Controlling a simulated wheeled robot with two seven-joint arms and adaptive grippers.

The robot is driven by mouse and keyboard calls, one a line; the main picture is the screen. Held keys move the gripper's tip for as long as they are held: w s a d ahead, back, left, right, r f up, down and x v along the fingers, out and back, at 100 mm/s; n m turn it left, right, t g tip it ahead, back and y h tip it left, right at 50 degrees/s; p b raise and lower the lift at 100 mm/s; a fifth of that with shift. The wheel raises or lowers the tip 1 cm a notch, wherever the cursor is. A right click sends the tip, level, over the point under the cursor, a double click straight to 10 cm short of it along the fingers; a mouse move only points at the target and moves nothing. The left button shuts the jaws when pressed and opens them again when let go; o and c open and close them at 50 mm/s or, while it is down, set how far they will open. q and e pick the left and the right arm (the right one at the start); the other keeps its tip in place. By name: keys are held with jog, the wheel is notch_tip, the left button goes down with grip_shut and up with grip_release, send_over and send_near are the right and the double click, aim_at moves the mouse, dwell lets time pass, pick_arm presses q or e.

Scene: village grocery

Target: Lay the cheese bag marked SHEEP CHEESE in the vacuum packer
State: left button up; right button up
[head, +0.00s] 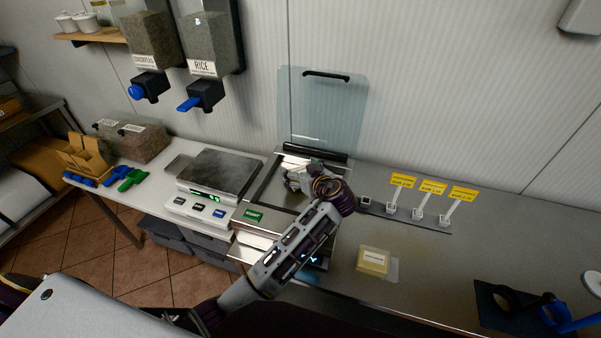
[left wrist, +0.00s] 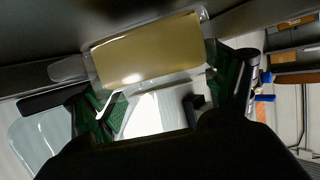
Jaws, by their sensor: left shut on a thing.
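The vacuum packer (head: 262,192) stands on the counter with its clear lid (head: 322,112) raised. My left gripper (head: 297,178) is over its open chamber. In the left wrist view the two green and black fingers (left wrist: 155,75) are shut on a clear bag with a yellow cheese block (left wrist: 148,50). No lettering shows on its visible side. The head view hides most of this bag, so I cannot tell whether it touches the chamber floor. Another bagged cheese (head: 373,261) with a small white label lies on the counter to the right; its text is too small to read. My right gripper is not in view.
A scale (head: 212,180) stands left of the packer. Several yellow price signs (head: 432,187) stand in a row to the right. A dark mat (head: 510,308) with a black and blue tool lies at the far right. Dispensers (head: 212,50) hang above the scale.

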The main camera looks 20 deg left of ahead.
pick_arm(q)
jog(key=shift+f, duration=0.55)
jog(key=shift+f, duration=0.2)
jog(key=o, duration=1.1)
jog(key=shift+c, duration=0.2)
jog(key=shift+r, duration=0.2)
